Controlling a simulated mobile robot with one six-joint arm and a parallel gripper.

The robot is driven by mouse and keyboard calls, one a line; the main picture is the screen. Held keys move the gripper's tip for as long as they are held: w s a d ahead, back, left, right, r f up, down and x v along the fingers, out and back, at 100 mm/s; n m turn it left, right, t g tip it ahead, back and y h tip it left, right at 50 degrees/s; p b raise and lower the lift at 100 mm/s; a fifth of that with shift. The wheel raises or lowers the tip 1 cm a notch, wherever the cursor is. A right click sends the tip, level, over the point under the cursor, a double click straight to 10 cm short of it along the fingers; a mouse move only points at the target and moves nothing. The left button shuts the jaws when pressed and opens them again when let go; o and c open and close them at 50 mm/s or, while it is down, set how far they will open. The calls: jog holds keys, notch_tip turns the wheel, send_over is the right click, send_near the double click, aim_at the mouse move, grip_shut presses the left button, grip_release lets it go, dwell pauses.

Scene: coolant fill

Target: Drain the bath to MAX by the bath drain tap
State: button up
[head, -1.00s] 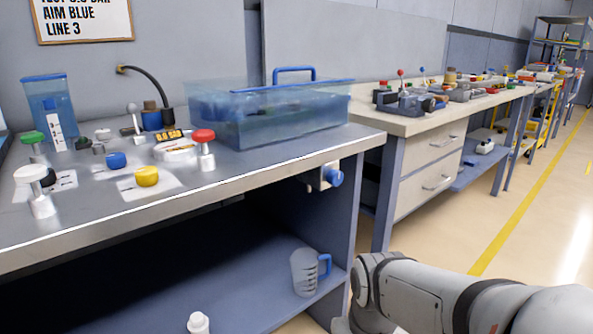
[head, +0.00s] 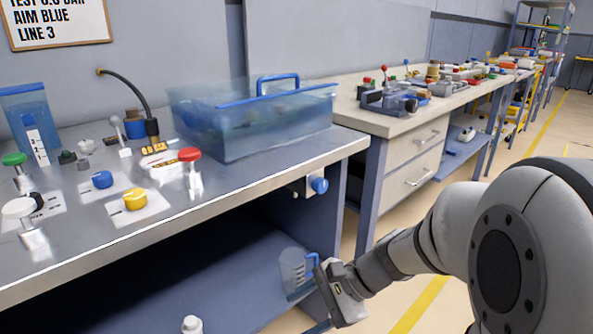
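The bath is a translucent blue tub (head: 250,125) with a blue handle on its lid, at the back of the near bench. The bath drain tap (head: 319,185) has a round blue knob and sits under the bench's front edge, near its right end. A clear measuring jug (head: 292,264) with a blue handle stands on the lower shelf. My gripper (head: 300,312) is low at the shelf's front, below the tap and close to the jug. Its two fingers point left and look apart, with nothing seen between them. Whether it touches the jug I cannot tell. The liquid level is unclear.
The bench top (head: 250,188) holds a red-capped valve (head: 190,155), yellow (head: 135,198) and blue (head: 102,180) knobs, and a white-capped valve (head: 19,208). A white bottle (head: 192,325) stands on the lower shelf. A second bench (head: 385,122) with drawers is at right. The aisle floor is clear.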

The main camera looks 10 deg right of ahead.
jog(key=w+d+r+m+t+y+p, duration=0.2)
jog(key=w+r+m+t+y+p, duration=0.15)
jog(key=w+r+m, duration=0.3)
jog(key=m+t+h+p, duration=0.3)
jog(key=m+t, duration=0.7)
jog(key=m, duration=0.2)
send_near(324, 188)
jog(key=w, duration=0.2)
jog(key=shift+n+y, duration=0.25)
jog(key=x, duration=0.2)
jog(key=b+x, duration=0.1)
jog(key=x, duration=0.2)
jog(key=b+x, duration=0.1)
jog(key=x, duration=0.1)
jog(key=shift+a, duration=0.6)
jog(key=shift+c, duration=0.5)
jog(key=c, duration=0.9)
